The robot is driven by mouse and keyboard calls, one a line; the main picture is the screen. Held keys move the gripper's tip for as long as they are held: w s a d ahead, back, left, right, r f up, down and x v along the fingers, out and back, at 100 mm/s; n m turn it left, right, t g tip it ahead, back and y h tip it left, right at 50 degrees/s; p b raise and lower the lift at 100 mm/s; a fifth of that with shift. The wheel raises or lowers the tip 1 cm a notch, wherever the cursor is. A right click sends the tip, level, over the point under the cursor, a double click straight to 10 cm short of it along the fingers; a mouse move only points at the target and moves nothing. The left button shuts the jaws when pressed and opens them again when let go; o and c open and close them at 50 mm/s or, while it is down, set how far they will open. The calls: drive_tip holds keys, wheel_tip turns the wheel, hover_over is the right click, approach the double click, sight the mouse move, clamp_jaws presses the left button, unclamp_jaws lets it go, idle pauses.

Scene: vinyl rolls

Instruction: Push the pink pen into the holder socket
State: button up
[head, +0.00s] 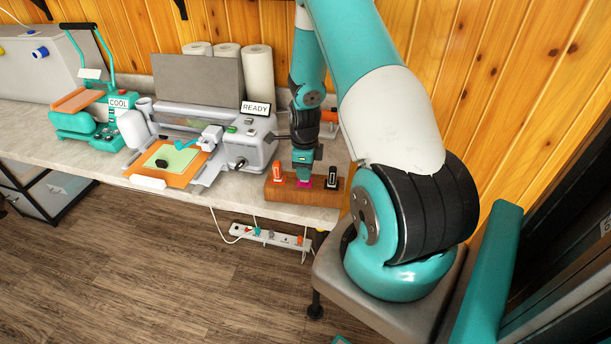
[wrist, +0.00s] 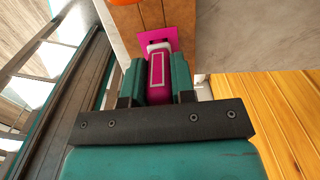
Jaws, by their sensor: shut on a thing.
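The pink pen (wrist: 157,72) is between the two teal fingers of my gripper (wrist: 158,85), which is shut on it. In the head view the pink pen (head: 304,183) shows just under my gripper (head: 303,172), at the middle of the wooden holder (head: 290,195). In the wrist view the far end of the pen meets a pink square (wrist: 173,38) on the holder's face (wrist: 184,15). How deep the pen sits in the socket is hidden. An orange pen (head: 278,172) stands left of my gripper and a black pen (head: 331,177) stands right of it, both in the holder.
The holder lies at the front edge of the grey counter (head: 226,205). A grey cutting machine (head: 248,145) marked READY stands to its left, with a teal press (head: 85,120) marked COOL farther left. White rolls (head: 258,75) stand behind against the wooden wall.

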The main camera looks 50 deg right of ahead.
drive_tip(key=shift+r+p, duration=2.35)
drive_tip(key=shift+r, duration=1.15)
